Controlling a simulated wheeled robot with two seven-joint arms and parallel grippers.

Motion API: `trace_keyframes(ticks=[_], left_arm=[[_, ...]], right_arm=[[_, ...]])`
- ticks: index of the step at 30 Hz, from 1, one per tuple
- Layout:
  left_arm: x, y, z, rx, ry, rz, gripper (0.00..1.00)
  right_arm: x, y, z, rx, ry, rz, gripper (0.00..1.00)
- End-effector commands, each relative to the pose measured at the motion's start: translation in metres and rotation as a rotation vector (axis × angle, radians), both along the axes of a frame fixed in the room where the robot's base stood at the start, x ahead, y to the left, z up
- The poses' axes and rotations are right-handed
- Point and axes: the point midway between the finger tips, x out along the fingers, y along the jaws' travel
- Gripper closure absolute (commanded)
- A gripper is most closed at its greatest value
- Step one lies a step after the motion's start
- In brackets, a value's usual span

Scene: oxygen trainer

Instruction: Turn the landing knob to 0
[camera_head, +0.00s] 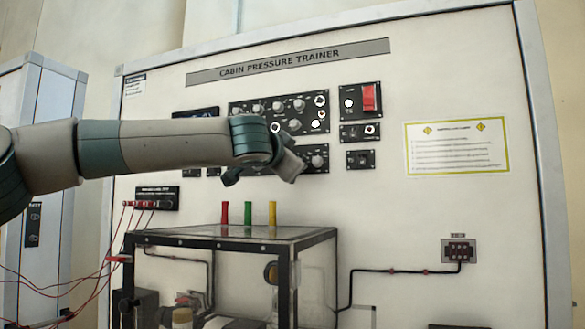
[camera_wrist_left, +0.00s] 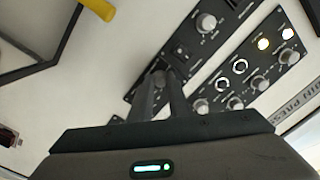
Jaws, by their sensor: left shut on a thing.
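My left gripper (camera_wrist_left: 163,78) is shut on a knob of the lower black panel (camera_head: 325,168). My right gripper is not in view.
The upper black panel (camera_head: 290,97) has several knobs and round indicators, close to my gripper. A red switch (camera_head: 369,97) and small modules are to its right. Below stands a dark-framed clear box (camera_head: 318,234) with red, green and yellow posts on top. Red wires (camera_head: 103,255) hang at left.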

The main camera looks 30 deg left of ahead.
Motion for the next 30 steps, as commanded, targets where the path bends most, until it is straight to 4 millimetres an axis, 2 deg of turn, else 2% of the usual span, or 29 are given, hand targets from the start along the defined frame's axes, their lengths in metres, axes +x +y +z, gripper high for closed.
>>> trace_keyframes(ticks=[9, 24, 25, 27, 30], left_arm=[[0.000, 0.000, -0.001, -0.143, -0.034, 0.001, 1.00], [0.000, 0.000, -0.001, -0.167, -0.039, 0.001, 1.00], [0.000, 0.000, -0.001, -0.167, -0.039, 0.001, 0.79], [0.000, 0.000, -0.001, -0.167, -0.039, 0.001, 0.65], [0.000, 0.000, -0.001, -0.167, -0.039, 0.001, 0.65]], right_arm=[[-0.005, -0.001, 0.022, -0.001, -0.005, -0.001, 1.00], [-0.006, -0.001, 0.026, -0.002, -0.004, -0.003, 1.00], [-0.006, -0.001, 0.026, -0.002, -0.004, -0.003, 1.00], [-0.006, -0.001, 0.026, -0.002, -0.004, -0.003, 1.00], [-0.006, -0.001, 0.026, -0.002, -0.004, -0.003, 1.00]])
